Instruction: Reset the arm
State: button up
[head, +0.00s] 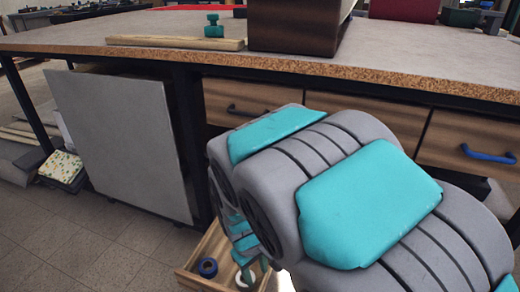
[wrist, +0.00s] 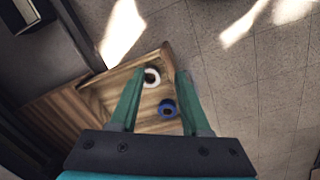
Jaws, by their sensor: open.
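My arm, grey with teal pads, fills the lower right of the head view and is bent downward. My gripper (wrist: 160,75) shows in the wrist view with two teal fingers apart and nothing held between them. It points down at an open wooden drawer or tray (wrist: 92,97). Inside this lie a white ring (wrist: 152,84) and a blue ring (wrist: 167,115), seen between the fingers. In the head view, my arm partly hides the same wooden container (head: 190,275), with the blue ring (head: 208,267) inside.
A workbench (head: 440,72) spans the head view, with closed drawers (head: 235,95) beneath its top. A dark box (head: 290,25), a wooden strip (head: 175,42) and a teal object (head: 214,27) are on it. A grey panel (head: 120,140) stands below. Tiled floor (head: 70,230) is clear at lower left.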

jog(key=s+d+r+m+g+y+p, duration=0.1)
jog(key=s+d+r+m+g+p, duration=0.1)
jog(key=s+d+r+m, duration=0.6)
jog(key=s+d+r, duration=0.5)
jog(key=s+d, duration=0.3)
jog(key=s, duration=0.2)
jog(key=shift+r, duration=0.4)
